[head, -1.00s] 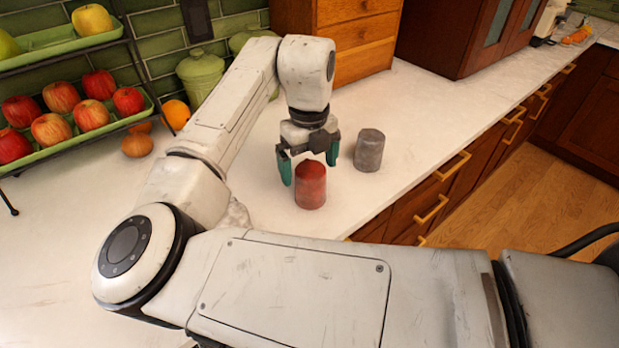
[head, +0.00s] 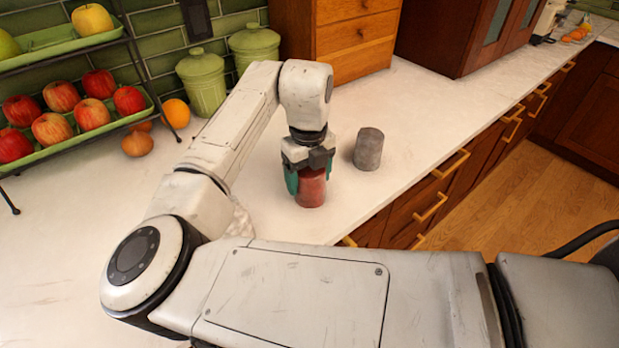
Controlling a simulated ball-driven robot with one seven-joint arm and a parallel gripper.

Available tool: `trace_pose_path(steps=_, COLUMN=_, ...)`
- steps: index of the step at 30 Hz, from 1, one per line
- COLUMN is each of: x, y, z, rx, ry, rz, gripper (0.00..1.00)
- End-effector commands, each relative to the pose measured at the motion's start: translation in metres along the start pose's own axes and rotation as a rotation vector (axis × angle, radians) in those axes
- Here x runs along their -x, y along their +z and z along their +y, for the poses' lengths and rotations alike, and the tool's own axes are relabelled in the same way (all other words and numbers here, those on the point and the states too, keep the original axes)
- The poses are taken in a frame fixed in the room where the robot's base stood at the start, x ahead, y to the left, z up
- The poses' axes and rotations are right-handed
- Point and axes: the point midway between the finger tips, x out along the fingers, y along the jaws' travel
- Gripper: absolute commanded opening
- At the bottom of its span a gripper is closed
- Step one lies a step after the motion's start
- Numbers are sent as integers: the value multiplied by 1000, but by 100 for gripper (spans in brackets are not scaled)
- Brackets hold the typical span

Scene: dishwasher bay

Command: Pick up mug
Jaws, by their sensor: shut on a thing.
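A red mug-like cylinder (head: 311,190) stands upright on the white counter near its front edge. My gripper (head: 310,184), with green fingers, points down over it and is shut on it; the fingers lie on its left and far right sides. The upper part of the red mug is partly hidden by the gripper. A grey cylinder (head: 368,149), perhaps another mug, stands upright to the right and behind, apart from the gripper. No handle shows on either.
A two-tier rack (head: 90,135) with apples stands at the left. A wooden drawer box (head: 352,40) stands at the back. The counter is clear right of the grey cylinder.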

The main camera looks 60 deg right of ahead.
Motion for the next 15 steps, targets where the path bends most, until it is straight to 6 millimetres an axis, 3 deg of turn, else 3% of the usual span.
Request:
trace_pose_path(steps=5, x=1, y=0, z=0, rx=0, ry=-1, rz=-1, gripper=43)
trace_pose_path(steps=15, x=5, y=0, z=0, rx=-1, ry=-1, rz=-2, gripper=42)
